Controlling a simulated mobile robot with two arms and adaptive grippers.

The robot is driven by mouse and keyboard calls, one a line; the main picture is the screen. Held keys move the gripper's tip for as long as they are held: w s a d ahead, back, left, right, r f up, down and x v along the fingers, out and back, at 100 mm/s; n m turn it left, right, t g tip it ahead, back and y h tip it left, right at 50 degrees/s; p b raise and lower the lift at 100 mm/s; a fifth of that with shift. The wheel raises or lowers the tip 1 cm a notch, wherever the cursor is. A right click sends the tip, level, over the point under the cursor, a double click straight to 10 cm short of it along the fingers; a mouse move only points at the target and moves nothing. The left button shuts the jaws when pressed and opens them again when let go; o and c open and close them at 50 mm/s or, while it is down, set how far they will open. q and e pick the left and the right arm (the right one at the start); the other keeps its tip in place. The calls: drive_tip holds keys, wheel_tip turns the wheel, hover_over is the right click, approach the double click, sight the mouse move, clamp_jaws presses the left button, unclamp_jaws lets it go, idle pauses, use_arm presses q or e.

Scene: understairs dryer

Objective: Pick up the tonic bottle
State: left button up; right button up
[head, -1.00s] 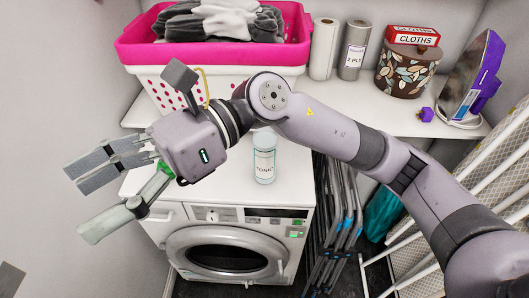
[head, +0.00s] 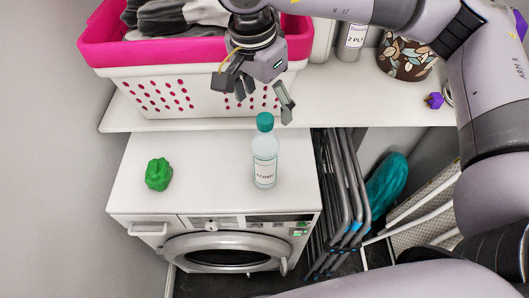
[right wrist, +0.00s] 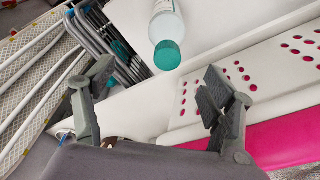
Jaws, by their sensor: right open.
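The tonic bottle (head: 265,158) stands upright on top of the white dryer (head: 200,194), towards its right side. It has a teal cap and a white label. My right gripper (head: 264,100) is open and empty, above and behind the bottle, in front of the basket. In the right wrist view the bottle (right wrist: 167,28) shows at the top, cap towards the gripper, beyond the open fingers (right wrist: 155,108) and not between them. My left gripper is not in view.
A green lumpy object (head: 158,174) lies on the dryer's left half. A pink and white laundry basket (head: 160,90) stands on the shelf (head: 350,108) behind. Folded racks (head: 345,190) stand right of the dryer. The dryer top between the green object and the bottle is clear.

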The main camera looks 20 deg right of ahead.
sight(267, 119)
drive_tip(key=f, duration=0.2)
drive_tip(key=f+p, duration=0.1)
drive_tip(key=shift+w+d+f, duration=0.3)
drive_tip(key=shift+f, duration=0.1)
drive_tip(key=shift+w+d+f+p, duration=0.1)
drive_tip(key=shift+w+f+p, duration=0.05)
drive_tip(key=shift+f, duration=0.3)
drive_tip(key=shift+w+f+p, duration=0.1)
drive_tip(key=shift+f+p, duration=0.05)
drive_tip(key=shift+f, duration=0.3)
wheel_tip(267, 119, down, 2)
drive_tip(key=shift+p, duration=0.3)
drive_tip(key=shift+f+p, duration=0.25)
drive_tip(key=shift+p, duration=0.05)
drive_tip(key=f+p, duration=0.2)
drive_tip(key=f, duration=0.1)
drive_tip(key=shift+w+d+f, duration=0.1)
drive_tip(key=shift+w+f, duration=0.15)
drive_tip(key=shift+w, duration=0.1)
drive_tip(key=shift+d+f, duration=0.1)
drive_tip(key=shift+f, duration=0.45)
drive_tip(key=c, duration=0.5)
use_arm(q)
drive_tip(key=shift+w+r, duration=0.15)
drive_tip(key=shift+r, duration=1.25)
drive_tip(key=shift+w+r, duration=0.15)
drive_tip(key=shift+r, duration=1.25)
use_arm(e)
drive_tip(key=shift+w, duration=0.1)
drive_tip(key=c, duration=0.8)
